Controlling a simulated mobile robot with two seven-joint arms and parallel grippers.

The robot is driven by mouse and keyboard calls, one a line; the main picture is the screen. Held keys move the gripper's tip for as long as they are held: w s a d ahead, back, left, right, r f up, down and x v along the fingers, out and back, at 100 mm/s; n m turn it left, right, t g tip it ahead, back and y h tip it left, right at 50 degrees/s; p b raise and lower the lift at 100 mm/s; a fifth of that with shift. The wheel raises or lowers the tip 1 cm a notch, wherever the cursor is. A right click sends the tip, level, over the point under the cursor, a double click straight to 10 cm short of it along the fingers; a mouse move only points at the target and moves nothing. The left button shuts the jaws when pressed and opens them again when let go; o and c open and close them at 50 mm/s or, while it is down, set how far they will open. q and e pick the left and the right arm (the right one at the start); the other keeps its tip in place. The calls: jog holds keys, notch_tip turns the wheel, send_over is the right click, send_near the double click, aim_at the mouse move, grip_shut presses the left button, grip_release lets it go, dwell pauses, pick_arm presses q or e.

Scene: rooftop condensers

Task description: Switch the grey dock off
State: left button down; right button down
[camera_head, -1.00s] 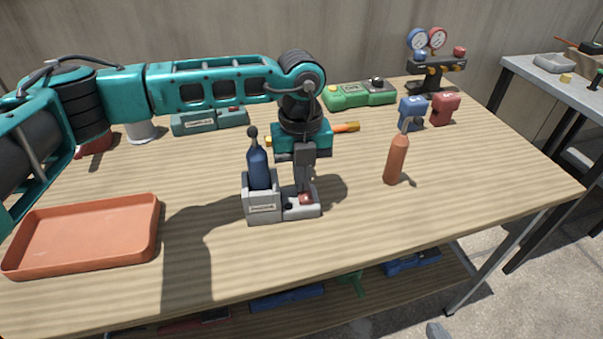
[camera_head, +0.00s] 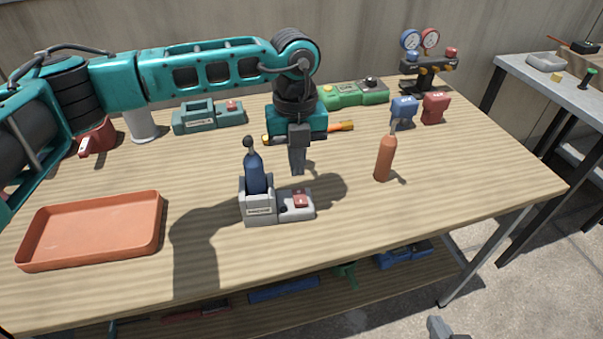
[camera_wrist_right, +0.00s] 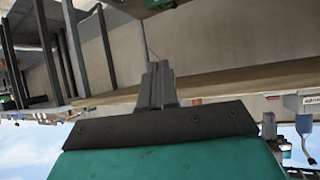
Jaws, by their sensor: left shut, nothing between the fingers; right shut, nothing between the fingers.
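The grey dock (camera_head: 260,213) stands on the workbench in the head view, with a dark blue bottle-shaped tool (camera_head: 254,174) upright in its left part. A red rocker switch (camera_head: 300,199) sits on top of the dock's low right part; which way it is set is too small to tell. My left gripper (camera_head: 298,172) is shut and empty, pointing down above and behind the switch, apart from it. My right gripper shows in the right wrist view (camera_wrist_right: 157,68), shut and empty, away from the dock.
An orange tray (camera_head: 90,262) lies at the left. A teal dock (camera_head: 208,117) and a green dock (camera_head: 355,95) stand at the back. An orange bottle (camera_head: 385,158) stands right of the grey dock. The bench front right is clear.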

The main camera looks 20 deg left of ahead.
aim_at(298, 190)
pick_arm(q)
notch_tip(298, 190, up, 9)
jog(key=shift+w+a+r, duration=0.15)
jog(key=shift+w, duration=0.25)
pick_arm(e)
jog(key=shift+s+d+f, duration=0.25)
jog(key=shift+f, duration=0.1)
jog(key=shift+w, duration=0.1)
